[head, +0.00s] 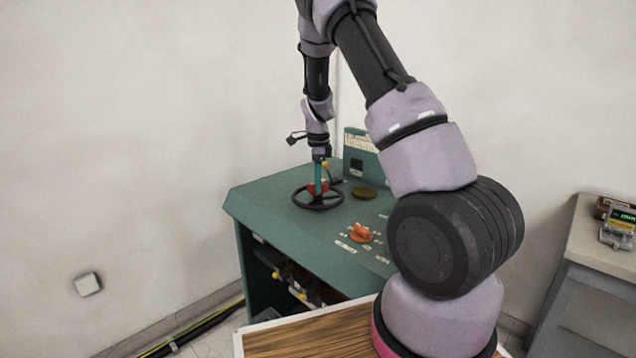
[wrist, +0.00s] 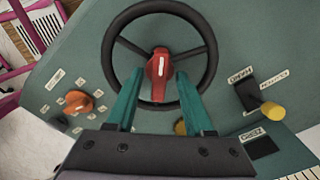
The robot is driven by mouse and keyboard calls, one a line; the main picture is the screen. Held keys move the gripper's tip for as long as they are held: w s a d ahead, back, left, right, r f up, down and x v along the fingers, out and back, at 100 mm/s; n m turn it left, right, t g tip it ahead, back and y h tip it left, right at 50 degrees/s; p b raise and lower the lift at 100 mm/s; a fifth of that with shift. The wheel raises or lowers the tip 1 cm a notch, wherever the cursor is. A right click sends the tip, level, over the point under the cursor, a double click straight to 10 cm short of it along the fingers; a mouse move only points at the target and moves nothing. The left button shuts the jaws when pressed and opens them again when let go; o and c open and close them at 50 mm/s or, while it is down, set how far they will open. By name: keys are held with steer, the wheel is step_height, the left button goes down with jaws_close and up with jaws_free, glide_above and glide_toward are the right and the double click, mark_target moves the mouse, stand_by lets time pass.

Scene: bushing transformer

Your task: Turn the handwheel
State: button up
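The handwheel (head: 318,207) is a black ring with spokes, lying on the top of a green console. In the wrist view the handwheel (wrist: 211,52) fills the upper middle, with a red handle (wrist: 158,70) at its hub. My gripper (head: 318,176) points down over the middle of the wheel. In the wrist view its two teal fingers (wrist: 160,75) are apart, one on each side of the red handle, with visible gaps. I cannot tell how deep the fingertips reach beside the handle.
The green console (head: 270,205) carries an orange-red knob (head: 361,232) with white labels, also seen in the wrist view (wrist: 79,102). There a black switch (wrist: 246,94) and a yellow knob (wrist: 272,111) stand right of the wheel. A grey bench (head: 590,240) stands at the far right.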

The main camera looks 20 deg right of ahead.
step_height(320, 180, up, 11)
stand_by(0.6)
steer(key=s+a+r+n+t+y, duration=0.25)
steer(key=s+r+n, duration=0.55)
steer(key=s+r, duration=0.65)
steer(key=s+a+r+n+t, duration=0.1)
steer(key=s+n, duration=0.3)
steer(key=s, duration=0.4)
steer(key=s+a+r+n+t, duration=0.1)
steer(key=s+r+n+t, duration=0.2)
steer(key=s, duration=0.6)
steer(key=shift+s+r+n+t, duration=0.25)
steer(key=shift+n+t, duration=0.1)
steer(key=shift+n, duration=0.75)
